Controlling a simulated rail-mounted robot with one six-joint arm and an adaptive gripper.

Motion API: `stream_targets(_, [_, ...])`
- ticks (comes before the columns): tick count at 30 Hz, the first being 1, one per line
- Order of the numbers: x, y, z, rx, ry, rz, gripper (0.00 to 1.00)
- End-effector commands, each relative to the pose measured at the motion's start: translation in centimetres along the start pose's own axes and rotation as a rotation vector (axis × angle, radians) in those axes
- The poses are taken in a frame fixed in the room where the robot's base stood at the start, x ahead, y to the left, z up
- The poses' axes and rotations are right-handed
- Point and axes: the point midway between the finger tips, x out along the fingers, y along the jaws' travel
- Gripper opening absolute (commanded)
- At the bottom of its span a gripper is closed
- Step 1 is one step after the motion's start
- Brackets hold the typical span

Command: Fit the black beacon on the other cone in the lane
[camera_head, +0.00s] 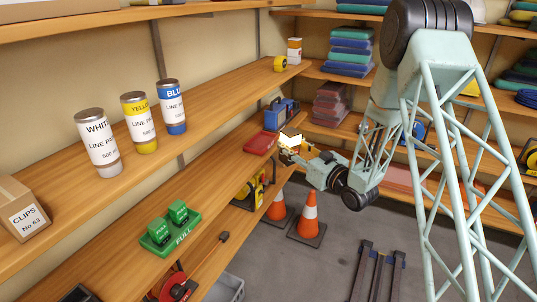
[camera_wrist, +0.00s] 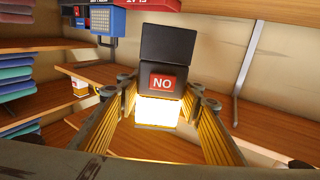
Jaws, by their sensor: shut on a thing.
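My gripper (camera_head: 289,148) is shut on the black beacon (camera_wrist: 168,48), in front of the shelves in the head view. In the wrist view the gripper's two yellow-lined fingers (camera_wrist: 160,92) are on either side of the beacon. The beacon has a black body, a red label reading NO, and a bright glowing part below it. In the head view it is small and partly hidden. Two orange-and-white cones stand on the floor below and apart from the gripper, one on the left (camera_head: 278,208) and one on the right (camera_head: 310,212). Neither visibly carries a beacon.
A red tray (camera_head: 261,143) and a blue box (camera_head: 281,113) sit on the shelf by my gripper. A green tray (camera_head: 173,246) marked FULL holds two green units. Paint cans (camera_head: 138,122) stand on the shelf above. Dark forks (camera_head: 378,272) lie over the floor right of the cones.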

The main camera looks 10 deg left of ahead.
Motion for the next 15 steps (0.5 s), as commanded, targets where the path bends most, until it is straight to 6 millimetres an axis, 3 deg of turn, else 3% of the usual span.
stream_targets(6, [-3.1,6.8,-1.7,-0.005,0.004,0.197,0.15])
stream_targets(15, [-9.0,14.9,-3.4,-0.011,-0.001,0.455,0.15])
